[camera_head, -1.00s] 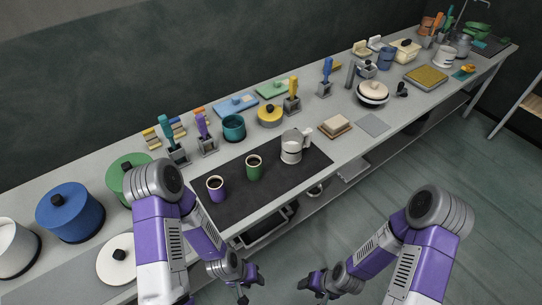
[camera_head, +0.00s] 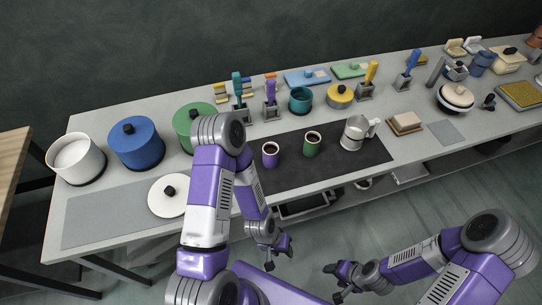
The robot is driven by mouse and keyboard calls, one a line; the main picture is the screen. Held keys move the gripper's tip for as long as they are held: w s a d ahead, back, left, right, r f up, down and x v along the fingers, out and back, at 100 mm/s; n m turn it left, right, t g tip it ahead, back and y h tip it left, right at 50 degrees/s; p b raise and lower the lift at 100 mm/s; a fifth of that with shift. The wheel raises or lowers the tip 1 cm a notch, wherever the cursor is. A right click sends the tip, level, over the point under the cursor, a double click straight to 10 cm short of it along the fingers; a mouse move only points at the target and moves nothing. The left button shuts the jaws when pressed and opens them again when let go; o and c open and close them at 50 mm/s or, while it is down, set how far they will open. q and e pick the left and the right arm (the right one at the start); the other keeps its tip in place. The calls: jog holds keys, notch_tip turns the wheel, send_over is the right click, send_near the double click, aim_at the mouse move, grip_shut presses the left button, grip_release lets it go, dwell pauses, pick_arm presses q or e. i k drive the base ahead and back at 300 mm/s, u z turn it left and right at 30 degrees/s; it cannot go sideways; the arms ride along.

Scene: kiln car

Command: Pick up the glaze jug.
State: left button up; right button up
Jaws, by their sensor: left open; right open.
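The glaze jug (camera_head: 354,133) looks to be the white jug with a handle on its right side. It stands upright on the dark mat (camera_head: 290,174), to the right of a green cup (camera_head: 312,145) and a purple cup (camera_head: 270,155). My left gripper (camera_head: 283,250) is open and empty, below and in front of the bench edge, left of the jug. My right gripper (camera_head: 335,279) is open and empty, low in front of the bench, well short of the jug.
A white pot (camera_head: 78,160), a blue pot (camera_head: 137,146) and a green pot (camera_head: 190,120) stand at the left. A board with a pale block (camera_head: 406,122) is close right of the jug. Tool holders and a teal bowl (camera_head: 301,100) line the back. Open floor lies in front.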

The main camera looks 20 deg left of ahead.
aim_at(357, 128)
jog(key=z, duration=1.8)
jog(key=i, duration=2.05)
jog(key=u, duration=2.65)
